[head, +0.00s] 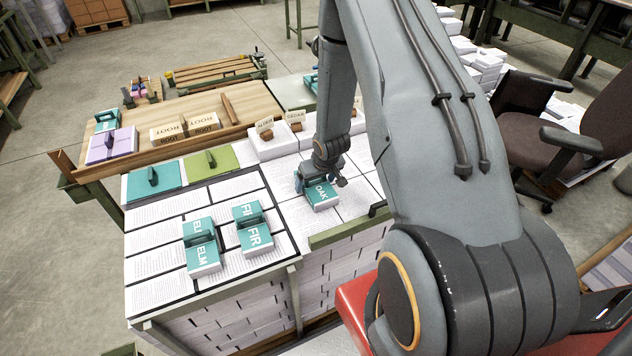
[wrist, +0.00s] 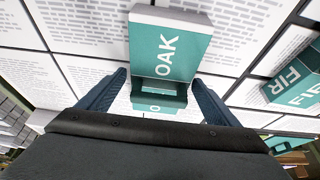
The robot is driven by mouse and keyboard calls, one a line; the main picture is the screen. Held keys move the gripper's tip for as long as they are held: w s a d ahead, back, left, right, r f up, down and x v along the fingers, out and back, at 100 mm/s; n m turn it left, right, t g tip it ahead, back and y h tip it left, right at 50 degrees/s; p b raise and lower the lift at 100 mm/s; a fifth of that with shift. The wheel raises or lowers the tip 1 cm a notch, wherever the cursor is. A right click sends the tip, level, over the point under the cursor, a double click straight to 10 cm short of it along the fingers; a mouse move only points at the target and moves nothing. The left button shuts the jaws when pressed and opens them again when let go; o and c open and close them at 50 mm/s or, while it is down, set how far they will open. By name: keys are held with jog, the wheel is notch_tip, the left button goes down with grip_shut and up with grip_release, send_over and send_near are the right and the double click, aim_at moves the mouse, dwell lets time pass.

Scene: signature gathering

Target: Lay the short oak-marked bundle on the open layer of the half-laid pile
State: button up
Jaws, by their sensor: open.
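The short teal OAK bundle (head: 321,194) lies on the white printed layer at the right of the worktop, and its lettering shows in the wrist view (wrist: 168,55). My gripper (head: 318,179) is open and low over it. In the wrist view my fingers (wrist: 160,82) stand apart on either side of the bundle's raised teal grip, with a gap visible on each side. The layer around the bundle (head: 352,203) shows bare white printed blocks. Taller white blocks (head: 272,147) stand behind it. My wrist hides part of the bundle in the head view.
Teal ELM (head: 203,259) and FIR (head: 254,237) bundles lie on the left blocks. A teal board (head: 153,181) and green board (head: 211,163) lie behind them. ALDER (head: 264,125) and CEDAR (head: 294,117) cards stand at the back. A green rail (head: 345,229) edges the front.

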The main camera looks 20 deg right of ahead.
jog(key=shift+r, duration=0.1)
jog(key=s+a+r, duration=0.2)
jog(key=s+r, duration=0.2)
jog(key=r, duration=0.3)
jog(key=s+a+r+g+b, duration=0.1)
jog(key=s+r, duration=0.2)
jog(key=r, duration=0.4)
jog(key=s+a+r, duration=0.2)
jog(key=s+r, duration=0.2)
jog(key=r, duration=0.4)
jog(key=s+a+r+g, duration=0.1)
jog(key=s+a+r, duration=0.4)
jog(key=s, duration=0.5)
jog(key=shift+a+r+g, duration=0.35)
jog(key=shift+a+g, duration=0.05)
jog(key=shift+a, duration=0.4)
jog(key=shift+w+f+b, duration=0.1)
jog(key=shift+f+b, duration=1.15)
jog(key=shift+f, duration=0.1)
